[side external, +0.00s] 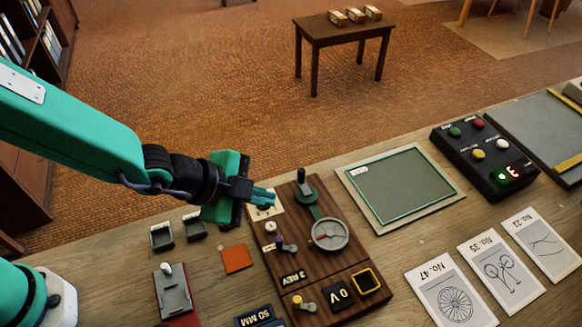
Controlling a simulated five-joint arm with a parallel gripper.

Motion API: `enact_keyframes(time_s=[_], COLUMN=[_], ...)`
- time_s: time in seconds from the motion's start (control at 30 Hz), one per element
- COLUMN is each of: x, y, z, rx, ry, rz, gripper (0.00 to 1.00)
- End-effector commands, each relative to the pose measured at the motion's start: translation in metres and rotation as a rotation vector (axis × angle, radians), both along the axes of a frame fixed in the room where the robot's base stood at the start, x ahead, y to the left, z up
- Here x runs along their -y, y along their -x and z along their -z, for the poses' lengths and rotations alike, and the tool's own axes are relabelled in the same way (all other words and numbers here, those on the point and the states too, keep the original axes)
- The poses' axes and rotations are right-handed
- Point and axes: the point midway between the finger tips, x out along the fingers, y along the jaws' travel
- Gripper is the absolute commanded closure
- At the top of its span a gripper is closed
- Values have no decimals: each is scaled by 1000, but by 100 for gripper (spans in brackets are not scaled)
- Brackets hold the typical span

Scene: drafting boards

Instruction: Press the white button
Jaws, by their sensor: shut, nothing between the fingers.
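The white button (502,144) is a small round cap on a black control box (461,169) at the upper right of the table. Green, red and yellow buttons share the box with it. A lit display on the box's lower right shows what looks like a 3, next to a green light. My gripper (270,197) is shut and empty. It is over the upper left corner of a dark wooden board, well to the left of the box. Nothing covers the white button.
The wooden board (307,262) carries a dark upright handle (301,180), a round dial (330,233) and small knobs. A green-screened panel (401,186) lies between board and box. Picture cards (451,297) lie in front. A grey drafting board (530,125) is beyond the box.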

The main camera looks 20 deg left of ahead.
Motion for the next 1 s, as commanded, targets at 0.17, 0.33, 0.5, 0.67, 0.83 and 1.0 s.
enact_keyframes(time_s=[0.17,0.33,0.5,0.67,0.83,1.0], x=[0,0,0,0,0,0], y=[0,0,0,0,0,0], z=[21,38,51,59,61,61], rx=[-3,-2,-2,-1,0,0], ry=[-3,-2,-2,-1,0,0], rz=[0,0,0,0,0,0], gripper=[100,100,100,100,100,100])
